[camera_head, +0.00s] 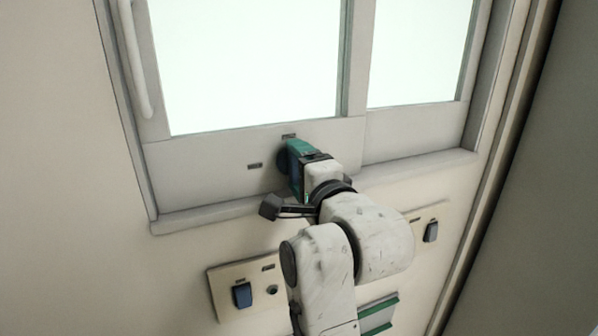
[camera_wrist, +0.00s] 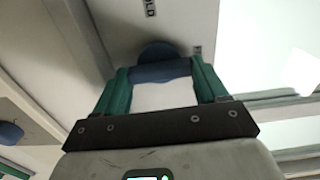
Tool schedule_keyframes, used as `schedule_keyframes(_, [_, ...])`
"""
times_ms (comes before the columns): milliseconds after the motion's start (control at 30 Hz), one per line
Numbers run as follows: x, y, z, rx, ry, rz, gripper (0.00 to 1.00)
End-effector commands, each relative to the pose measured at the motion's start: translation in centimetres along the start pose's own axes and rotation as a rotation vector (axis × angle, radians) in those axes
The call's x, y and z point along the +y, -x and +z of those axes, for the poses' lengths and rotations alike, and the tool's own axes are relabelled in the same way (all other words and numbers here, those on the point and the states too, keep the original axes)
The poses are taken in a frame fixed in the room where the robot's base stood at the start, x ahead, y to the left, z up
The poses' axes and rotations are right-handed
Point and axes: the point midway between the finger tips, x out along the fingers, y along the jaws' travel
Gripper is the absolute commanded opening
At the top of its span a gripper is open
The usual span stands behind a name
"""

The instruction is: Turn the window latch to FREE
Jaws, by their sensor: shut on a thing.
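The window latch (camera_wrist: 160,70) is a dark blue handle with a rounded hub, on the pale bottom rail of the window. In the wrist view it sits between the two green fingers of my gripper (camera_wrist: 162,78), which is shut on it. In the head view my gripper (camera_head: 292,156) reaches the rail and hides most of the latch. Two small dark labels are on the rail, one above the latch (camera_head: 288,136) and one to its left (camera_head: 255,166). In the wrist view one label (camera_wrist: 150,8) partly reads "OLD". I cannot tell which label the latch points to.
The window frame has a white vertical handle (camera_head: 139,60) at left and a projecting sill (camera_head: 205,214) below. Under it are wall plates with blue (camera_head: 242,295) and dark (camera_head: 430,232) switches, and a green-edged fixture (camera_head: 378,312). A grey surface (camera_head: 540,200) stands at right.

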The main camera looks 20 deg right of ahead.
Motion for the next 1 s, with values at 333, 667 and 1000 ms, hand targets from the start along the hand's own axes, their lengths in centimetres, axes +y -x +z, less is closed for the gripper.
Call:
schedule_keyframes(333, [0.19,0.01,-0.07,0.002,-0.044,0.004,0.42])
schedule_keyframes(667, [0.22,0.00,-0.09,0.002,-0.044,0.005,0.76])
schedule_keyframes(1000, [0.10,0.00,-0.03,0.001,-0.042,0.002,0.98])
